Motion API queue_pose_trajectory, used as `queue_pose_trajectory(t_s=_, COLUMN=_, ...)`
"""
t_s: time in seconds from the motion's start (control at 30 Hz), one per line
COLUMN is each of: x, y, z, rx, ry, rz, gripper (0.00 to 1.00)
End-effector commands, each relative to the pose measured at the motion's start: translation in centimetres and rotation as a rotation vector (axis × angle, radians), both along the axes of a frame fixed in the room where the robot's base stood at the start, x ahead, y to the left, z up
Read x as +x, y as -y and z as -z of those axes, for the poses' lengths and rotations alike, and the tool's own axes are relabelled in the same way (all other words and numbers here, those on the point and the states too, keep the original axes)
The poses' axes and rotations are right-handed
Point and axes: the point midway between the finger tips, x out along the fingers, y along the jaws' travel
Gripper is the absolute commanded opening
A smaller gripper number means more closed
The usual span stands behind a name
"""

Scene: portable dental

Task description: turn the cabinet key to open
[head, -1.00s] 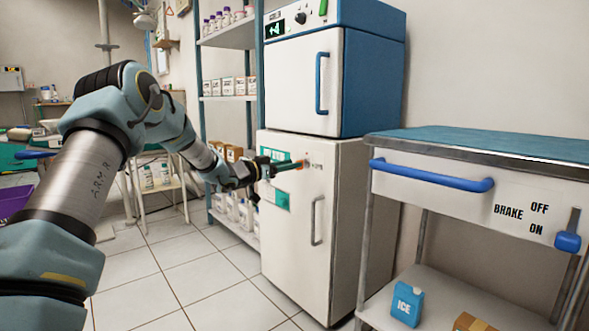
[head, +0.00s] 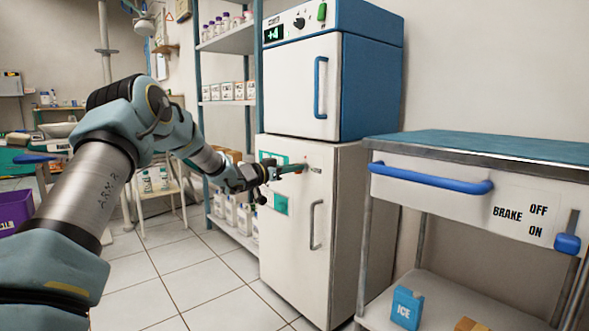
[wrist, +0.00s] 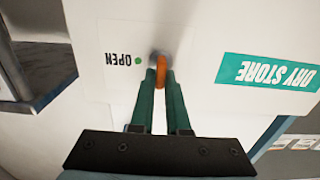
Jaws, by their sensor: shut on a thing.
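The white lower cabinet (head: 285,235) stands shut, with a green DRY STORE label that also shows in the wrist view (wrist: 265,72). An orange key (wrist: 160,70) sits in a round metal lock (wrist: 158,56) on its door. My gripper (wrist: 161,78) has its green fingers closed on either side of the key. In the head view my gripper (head: 300,168) reaches the upper part of the door, where the fingers mostly hide the key.
A vertical door handle (head: 316,225) is below the lock. A blue and white unit (head: 300,85) stands on the cabinet. A cart (head: 480,152) with a blue bar handle stands close on the right, and shelving (head: 228,100) on the left. The floor in front is clear.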

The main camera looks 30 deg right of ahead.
Motion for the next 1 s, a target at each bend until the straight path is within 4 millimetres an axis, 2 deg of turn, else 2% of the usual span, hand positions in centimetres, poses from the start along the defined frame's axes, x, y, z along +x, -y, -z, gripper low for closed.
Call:
queue_pose_trajectory(t_s=0.57, x=-0.06, y=0.02, z=0.01, rx=0.004, ry=0.021, rz=0.001, gripper=0.0)
queue_pose_trajectory(t_s=0.77, x=-0.19, y=0.09, z=0.04, rx=0.021, ry=0.104, rz=0.002, gripper=0.0)
queue_pose_trajectory(t_s=1.0, x=-0.37, y=0.11, z=0.18, rx=0.058, ry=0.292, rz=0.002, gripper=0.0)
